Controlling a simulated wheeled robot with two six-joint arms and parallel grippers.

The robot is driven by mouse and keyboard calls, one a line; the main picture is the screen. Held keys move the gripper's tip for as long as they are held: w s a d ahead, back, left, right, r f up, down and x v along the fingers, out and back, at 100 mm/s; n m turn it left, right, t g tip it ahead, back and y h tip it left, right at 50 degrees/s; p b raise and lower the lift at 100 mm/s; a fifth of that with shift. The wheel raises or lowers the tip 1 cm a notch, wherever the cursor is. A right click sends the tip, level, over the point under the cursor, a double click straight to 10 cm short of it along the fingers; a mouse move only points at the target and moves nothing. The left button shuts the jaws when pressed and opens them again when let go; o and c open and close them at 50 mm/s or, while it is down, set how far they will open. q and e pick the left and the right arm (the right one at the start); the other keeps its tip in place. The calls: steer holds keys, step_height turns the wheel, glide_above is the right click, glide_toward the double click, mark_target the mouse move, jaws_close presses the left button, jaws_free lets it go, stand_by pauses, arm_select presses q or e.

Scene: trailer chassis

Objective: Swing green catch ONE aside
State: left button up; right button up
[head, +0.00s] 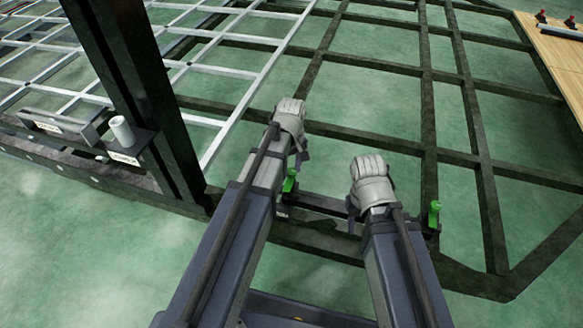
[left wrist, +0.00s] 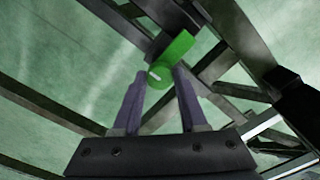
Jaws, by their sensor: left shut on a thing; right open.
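A green catch (head: 290,180) stands on the dark frame rail just beneath my left gripper (head: 298,156). In the left wrist view the green catch (left wrist: 172,54) lies between the two fingers of my left gripper (left wrist: 157,80), which is shut on it. Its lower part is partly hidden in the head view by my arm. A second green catch (head: 434,214) stands upright on the rail further right. My right gripper (head: 354,208) is open, left of that second catch and apart from it. I cannot read which catch is marked ONE.
A thick dark post (head: 125,75) rises at the left, beside a light cylinder (head: 122,130) on a labelled bracket. Dark chassis beams (head: 400,143) cross the floor ahead, with a pale metal grid (head: 225,80) at the left. A wooden surface (head: 555,55) is at the far right.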

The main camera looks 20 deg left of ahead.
arm_select(q)
jaws_close()
steer(key=m, duration=0.4)
steer(key=shift+m, duration=0.3)
steer(key=m, duration=0.4)
steer(key=shift+m, duration=0.3)
steer(key=m, duration=0.4)
steer(key=shift+m, duration=2.3)
